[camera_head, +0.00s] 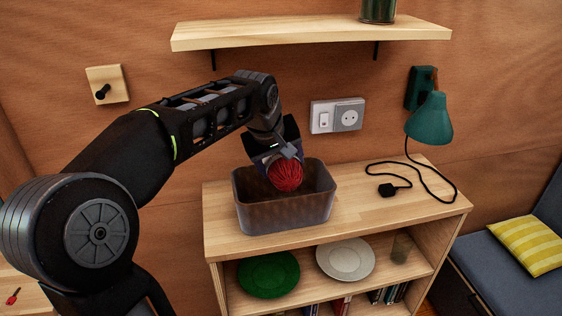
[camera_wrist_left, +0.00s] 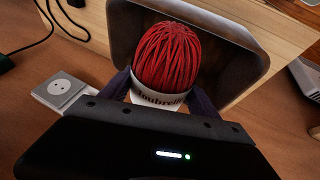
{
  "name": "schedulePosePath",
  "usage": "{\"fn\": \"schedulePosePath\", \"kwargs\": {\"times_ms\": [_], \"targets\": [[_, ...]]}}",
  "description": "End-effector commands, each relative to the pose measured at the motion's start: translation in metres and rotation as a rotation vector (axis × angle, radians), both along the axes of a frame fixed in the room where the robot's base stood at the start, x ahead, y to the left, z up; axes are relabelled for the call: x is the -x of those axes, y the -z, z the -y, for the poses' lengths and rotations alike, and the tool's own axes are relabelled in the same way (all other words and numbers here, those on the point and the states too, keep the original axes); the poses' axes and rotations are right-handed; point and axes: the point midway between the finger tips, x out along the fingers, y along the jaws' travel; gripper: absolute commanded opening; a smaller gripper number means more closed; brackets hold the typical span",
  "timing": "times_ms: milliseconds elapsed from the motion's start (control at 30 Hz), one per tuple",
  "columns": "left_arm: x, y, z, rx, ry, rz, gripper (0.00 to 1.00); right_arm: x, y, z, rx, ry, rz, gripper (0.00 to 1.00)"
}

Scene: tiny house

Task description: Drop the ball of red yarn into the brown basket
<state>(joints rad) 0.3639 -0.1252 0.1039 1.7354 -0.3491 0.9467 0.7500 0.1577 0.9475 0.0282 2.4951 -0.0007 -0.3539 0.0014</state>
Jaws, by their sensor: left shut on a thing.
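The ball of red yarn (camera_head: 285,175) is held by my left gripper (camera_head: 277,162) over the open top of the brown basket (camera_head: 285,216). The basket is a rectangular, semi-see-through bin standing on the wooden shelf unit's top. In the left wrist view the yarn (camera_wrist_left: 166,58) has a white paper band with dark lettering and sits between the two fingers of the gripper (camera_wrist_left: 160,92). The basket's rim and inside (camera_wrist_left: 228,50) show behind the yarn. From the head view, the yarn's lower part appears at about rim height; I cannot tell its exact depth. My right gripper is in neither view.
A green lamp (camera_head: 430,118) hangs on the wall at right, its black cord and plug (camera_head: 388,189) lying near the basket. A wall shelf (camera_head: 310,32) is above. A green plate (camera_head: 268,275) and a white plate (camera_head: 345,259) sit on the lower shelf.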

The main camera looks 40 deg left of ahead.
Motion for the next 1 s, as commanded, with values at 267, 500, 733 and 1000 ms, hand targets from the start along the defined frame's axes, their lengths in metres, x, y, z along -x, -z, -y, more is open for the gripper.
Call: {"fn": "schedulePosePath", "kwargs": {"times_ms": [267,500,733,1000], "targets": [[-0.0001,0.0103,0.0001,0.000,0.000,0.000,0.21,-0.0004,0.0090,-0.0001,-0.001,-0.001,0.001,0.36],[0.0000,0.0102,0.0001,0.000,0.000,0.000,0.77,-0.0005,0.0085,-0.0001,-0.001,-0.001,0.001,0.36],[0.0000,0.0102,0.0001,0.000,0.000,0.000,0.92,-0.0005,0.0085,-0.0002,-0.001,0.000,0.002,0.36],[0.0000,0.0075,0.0001,0.000,0.000,0.000,0.92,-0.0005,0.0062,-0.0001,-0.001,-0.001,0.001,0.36]]}}
